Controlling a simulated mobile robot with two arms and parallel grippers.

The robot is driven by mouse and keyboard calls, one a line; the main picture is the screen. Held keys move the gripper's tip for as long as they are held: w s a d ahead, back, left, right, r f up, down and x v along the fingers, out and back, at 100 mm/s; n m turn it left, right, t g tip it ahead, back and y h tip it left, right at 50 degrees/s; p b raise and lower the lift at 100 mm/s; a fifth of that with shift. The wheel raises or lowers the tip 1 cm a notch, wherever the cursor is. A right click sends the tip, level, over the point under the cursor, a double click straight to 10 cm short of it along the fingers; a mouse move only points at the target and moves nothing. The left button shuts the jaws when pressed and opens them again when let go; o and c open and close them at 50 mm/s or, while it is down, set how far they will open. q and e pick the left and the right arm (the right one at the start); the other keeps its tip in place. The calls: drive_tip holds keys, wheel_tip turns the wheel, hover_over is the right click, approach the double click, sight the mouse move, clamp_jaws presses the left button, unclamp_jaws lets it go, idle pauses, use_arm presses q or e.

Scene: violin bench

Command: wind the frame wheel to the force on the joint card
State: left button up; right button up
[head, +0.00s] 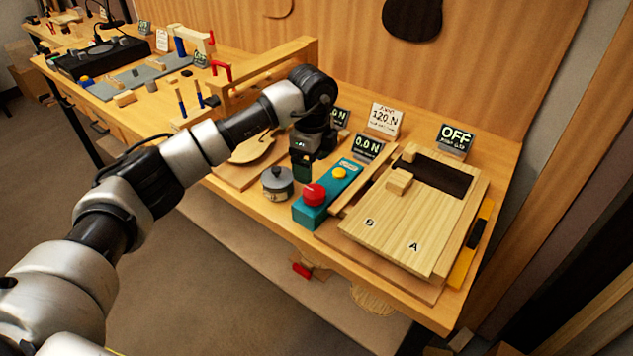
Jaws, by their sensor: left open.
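The joint card (385,119) is a white card standing at the back of the bench, and it reads 120 N. A small display (368,148) in front of it reads 0.0 N. My left gripper (302,172) points down over the bench, open, between the grey round pot-like part (277,183) and the teal box (327,196). It looks empty. I cannot pick out the frame wheel for certain; my wrist hides part of the bench behind it. My right gripper is out of view.
The teal box carries a red button (315,194) and a yellow button (340,174). Right of it lies a pale board (390,232) marked A and B. A display (455,139) behind it reads OFF. A wooden frame (270,68) stands behind my arm.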

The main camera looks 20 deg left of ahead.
sight(314, 191)
use_arm(q)
wheel_tip(314, 191, down, 8)
drive_tip(key=shift+w+d+f+p, duration=0.15)
drive_tip(key=shift+f+p, duration=0.1)
drive_tip(key=shift+p, duration=0.3)
drive_tip(key=c, duration=0.9)
